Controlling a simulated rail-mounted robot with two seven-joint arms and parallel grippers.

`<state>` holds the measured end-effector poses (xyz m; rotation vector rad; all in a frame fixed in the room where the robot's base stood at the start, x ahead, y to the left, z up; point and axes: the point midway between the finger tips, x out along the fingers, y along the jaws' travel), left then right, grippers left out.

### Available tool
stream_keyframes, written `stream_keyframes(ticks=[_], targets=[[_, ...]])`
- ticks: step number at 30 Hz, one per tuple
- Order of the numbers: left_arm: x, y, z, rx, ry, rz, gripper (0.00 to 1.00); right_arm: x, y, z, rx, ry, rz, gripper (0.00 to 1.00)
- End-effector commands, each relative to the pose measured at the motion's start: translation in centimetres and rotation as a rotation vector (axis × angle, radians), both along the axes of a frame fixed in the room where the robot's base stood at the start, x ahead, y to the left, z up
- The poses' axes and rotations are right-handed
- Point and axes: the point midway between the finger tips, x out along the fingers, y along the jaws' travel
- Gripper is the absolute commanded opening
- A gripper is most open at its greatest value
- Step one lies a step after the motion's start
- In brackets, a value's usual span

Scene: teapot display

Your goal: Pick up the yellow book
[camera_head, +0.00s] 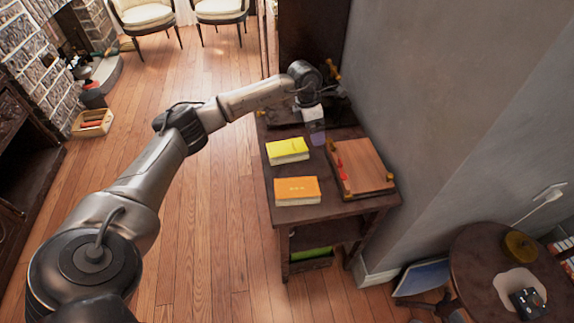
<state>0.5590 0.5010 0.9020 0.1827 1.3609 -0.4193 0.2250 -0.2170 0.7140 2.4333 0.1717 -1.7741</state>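The yellow book (288,151) lies flat on the top of a dark wooden side table (335,207), near its left edge. An orange book (297,190) lies in front of it, with a small gap between them. My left arm reaches across from the lower left. Its gripper (317,132) is above the table, behind and to the right of the yellow book, and appears apart from it. The fingers are too small and blurred to tell whether they are open. My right gripper is not in view.
A wooden board with raised corners (364,166) lies right of the books, near the grey wall (440,130). Dark objects stand at the table's back. A round table (480,270) is at the lower right. The wooden floor (225,215) left of the side table is clear.

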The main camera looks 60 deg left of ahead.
Motion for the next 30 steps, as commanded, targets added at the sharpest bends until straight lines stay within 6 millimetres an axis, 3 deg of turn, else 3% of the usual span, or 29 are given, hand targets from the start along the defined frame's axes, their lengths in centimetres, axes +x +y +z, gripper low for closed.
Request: stream_keyframes(ticks=[1, 3, 9, 21, 30], targets=[[-0.6, 2.1, -0.7, 0.051, 0.034, 0.024, 1.00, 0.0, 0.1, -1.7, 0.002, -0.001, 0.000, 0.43], [-1.5, 4.2, -0.5, 0.104, 0.080, 0.049, 1.00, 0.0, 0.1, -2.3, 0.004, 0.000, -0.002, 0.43], [-3.0, 7.1, -0.9, 0.174, 0.153, 0.090, 1.00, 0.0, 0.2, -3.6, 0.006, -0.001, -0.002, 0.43], [-3.2, 7.4, -7.1, 0.181, 0.161, 0.094, 1.00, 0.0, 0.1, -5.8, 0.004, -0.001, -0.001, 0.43], [-3.2, 7.4, -8.5, 0.180, 0.158, 0.093, 1.00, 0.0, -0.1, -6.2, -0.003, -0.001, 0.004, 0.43]])
